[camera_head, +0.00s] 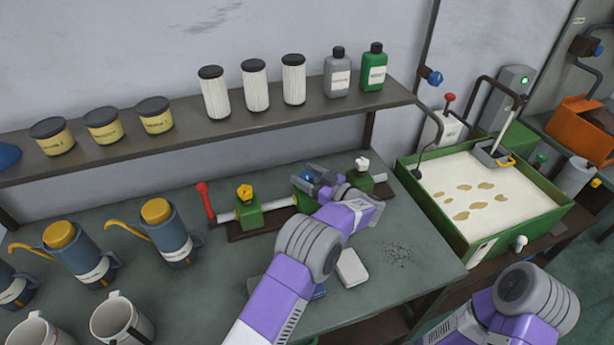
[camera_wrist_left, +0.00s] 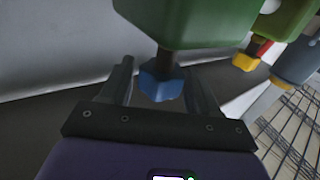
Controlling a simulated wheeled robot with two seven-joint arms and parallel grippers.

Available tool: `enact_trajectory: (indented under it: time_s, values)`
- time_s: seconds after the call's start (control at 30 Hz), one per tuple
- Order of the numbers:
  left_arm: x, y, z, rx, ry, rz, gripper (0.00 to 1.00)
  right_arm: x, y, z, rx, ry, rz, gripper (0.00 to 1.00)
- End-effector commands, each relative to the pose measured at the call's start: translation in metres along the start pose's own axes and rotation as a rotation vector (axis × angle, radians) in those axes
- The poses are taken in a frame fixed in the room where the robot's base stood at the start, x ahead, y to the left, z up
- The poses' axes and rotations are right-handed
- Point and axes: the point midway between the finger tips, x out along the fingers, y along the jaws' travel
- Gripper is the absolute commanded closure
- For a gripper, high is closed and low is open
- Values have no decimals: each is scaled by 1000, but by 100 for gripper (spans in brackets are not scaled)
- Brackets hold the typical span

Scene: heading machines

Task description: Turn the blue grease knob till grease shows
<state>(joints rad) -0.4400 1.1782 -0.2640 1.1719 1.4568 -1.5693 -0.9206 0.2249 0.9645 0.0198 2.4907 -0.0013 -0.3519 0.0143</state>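The blue grease knob (camera_wrist_left: 161,84) sits on a short dark stem on a green block (camera_wrist_left: 190,18) in the left wrist view. In the head view, the blue knob (camera_head: 308,175) is partly covered by my left gripper (camera_head: 318,182). In the left wrist view, my left gripper (camera_wrist_left: 161,90) is open, with one finger on each side of the knob. A gap shows between the knob and the left finger; whether the right finger touches cannot be told. I see no grease around the knob. My right arm is at the lower right, its gripper out of view.
Green blocks with a yellow knob (camera_head: 245,192) and a white knob (camera_head: 362,164) flank the blue one on the same pipe. A red lever (camera_head: 203,192) stands at its left end. A white block (camera_head: 351,268) lies in front. A shelf (camera_head: 190,137) runs behind.

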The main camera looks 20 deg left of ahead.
Motion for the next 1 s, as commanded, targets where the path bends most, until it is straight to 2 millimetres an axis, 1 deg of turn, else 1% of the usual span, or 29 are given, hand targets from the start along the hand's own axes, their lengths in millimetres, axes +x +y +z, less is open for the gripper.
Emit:
enact_trajectory:
  time_s: [0.27,0.37,0.47,0.7,0.8,0.9,1.0]
  values:
    - [0,0,0,0,-2,2,31,0,0,0,0,0,0,57]
    - [-4,1,0,0,-2,3,31,0,0,0,0,0,0,57]
    - [-15,1,1,1,-3,5,31,-1,0,0,0,0,0,57]
    - [-55,1,0,1,-2,4,31,-3,-1,0,0,0,0,57]
    - [-67,0,0,0,-2,3,31,-4,-1,0,0,0,0,57]
    - [-74,0,0,0,-1,1,31,-4,-2,0,0,0,0,57]
    - [-76,0,0,0,-1,1,31,-4,-2,0,0,0,0,57]
